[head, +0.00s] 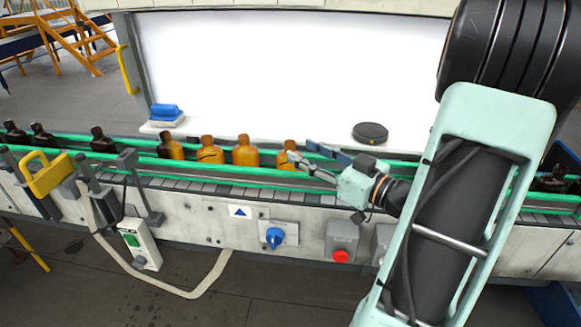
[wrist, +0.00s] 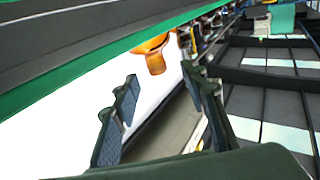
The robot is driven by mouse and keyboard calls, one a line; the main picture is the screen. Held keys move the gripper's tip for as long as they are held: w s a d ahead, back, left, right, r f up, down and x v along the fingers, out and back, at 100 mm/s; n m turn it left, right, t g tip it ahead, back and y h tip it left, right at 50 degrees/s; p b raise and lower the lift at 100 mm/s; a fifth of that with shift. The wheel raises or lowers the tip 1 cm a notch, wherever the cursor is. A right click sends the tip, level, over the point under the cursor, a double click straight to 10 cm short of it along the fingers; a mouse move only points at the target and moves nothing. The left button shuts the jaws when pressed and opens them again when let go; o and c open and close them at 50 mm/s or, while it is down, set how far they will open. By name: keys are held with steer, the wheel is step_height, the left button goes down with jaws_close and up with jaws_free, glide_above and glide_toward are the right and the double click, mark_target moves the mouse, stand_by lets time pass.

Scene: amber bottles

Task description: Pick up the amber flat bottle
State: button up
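Several amber bottles stand in a row on the conveyor in the head view. The nearest amber bottle (head: 287,154) to my gripper is at the right end of that row, and I cannot tell from its shape whether it is the flat one. My gripper (head: 300,152) is open, its two fingers pointing left at that bottle, and one fingertip overlaps it in the picture. In the wrist view, an amber bottle (wrist: 154,52) lies beyond the open fingers of my gripper (wrist: 160,76), with nothing between them. Its lower part is cut off by the green rail.
More amber bottles (head: 245,151) stand to the left, with darker bottles (head: 103,141) further along. Green guide rails (head: 225,168) run along the conveyor. A black round object (head: 370,133) and a blue-handled block (head: 165,114) sit on the white ledge behind.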

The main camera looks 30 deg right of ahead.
mark_target(294, 145)
steer(key=x, duration=0.5)
steer(key=shift+w+p, duration=0.4)
steer(key=shift+c, duration=0.3)
steer(key=shift+d, duration=0.1)
jaws_close()
